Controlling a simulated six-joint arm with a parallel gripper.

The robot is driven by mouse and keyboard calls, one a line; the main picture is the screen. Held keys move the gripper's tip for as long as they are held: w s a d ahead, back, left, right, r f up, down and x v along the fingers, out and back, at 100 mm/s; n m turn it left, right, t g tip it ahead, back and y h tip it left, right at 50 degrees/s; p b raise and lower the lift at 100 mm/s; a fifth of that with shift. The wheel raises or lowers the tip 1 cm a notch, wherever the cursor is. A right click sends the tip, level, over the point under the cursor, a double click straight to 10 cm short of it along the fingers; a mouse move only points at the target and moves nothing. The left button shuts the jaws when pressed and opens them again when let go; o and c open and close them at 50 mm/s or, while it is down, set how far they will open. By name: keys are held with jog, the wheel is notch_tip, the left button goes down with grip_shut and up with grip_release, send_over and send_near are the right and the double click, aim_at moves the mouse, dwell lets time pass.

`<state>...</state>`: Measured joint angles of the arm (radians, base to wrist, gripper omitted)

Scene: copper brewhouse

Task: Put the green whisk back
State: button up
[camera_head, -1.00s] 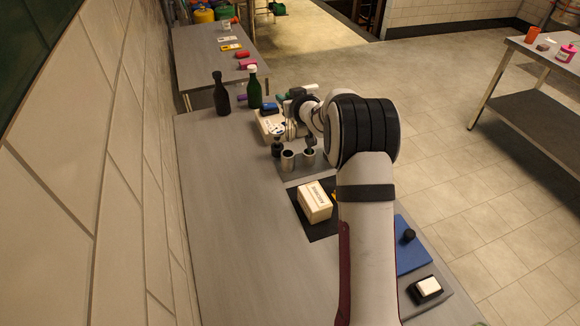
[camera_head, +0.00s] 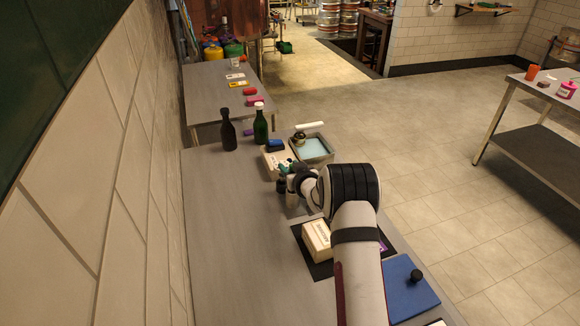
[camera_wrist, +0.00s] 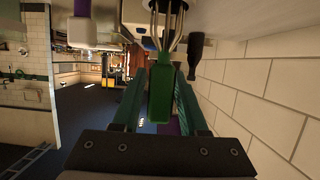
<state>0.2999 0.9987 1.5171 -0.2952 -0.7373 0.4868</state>
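The green whisk (camera_wrist: 160,105) shows in the wrist view with its handle between the fingertips. Its wire loops (camera_wrist: 168,28) point to the top of that view, towards the bench. My gripper (camera_wrist: 161,82) has its two fingers close against either side of the handle and appears shut on it. In the head view my gripper (camera_head: 291,176) is low over the bench, beside the cream box (camera_head: 273,160). The whisk is too small and covered to make out clearly there. The metal cups under my wrist are mostly hidden by my arm.
A dark bottle (camera_head: 228,130) and a green bottle (camera_head: 260,124) stand beyond my gripper. A tray with pale blue contents (camera_head: 316,148) is at the back right. A cream block (camera_head: 317,240) and a blue board (camera_head: 408,290) lie nearer. The bench's left side (camera_head: 225,235) is clear.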

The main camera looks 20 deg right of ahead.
jog(key=shift+o, duration=0.7)
jog(key=shift+r, duration=0.1)
jog(key=shift+s+r, duration=0.15)
jog(key=shift+s, duration=0.1)
jog(key=s+a+r+m+g+h, duration=0.1)
jog(key=s+a+r+m+g, duration=0.2)
jog(key=s, duration=0.8)
jog(key=s+a+r+g+h, duration=0.1)
jog(key=s+r+g, duration=0.3)
jog(key=s, duration=0.8)
jog(key=s+a+r+m+g+y, duration=0.1)
jog(key=s+a, duration=0.5)
jog(key=s, duration=0.8)
jog(key=s+a+r+m+g+y, duration=0.1)
jog(key=s+a+g, duration=0.5)
jog(key=s, duration=0.8)
jog(key=shift+s+a+r+m+y, duration=0.3)
jog(key=shift+a+r+y, duration=0.3)
jog(key=shift+y, duration=0.3)
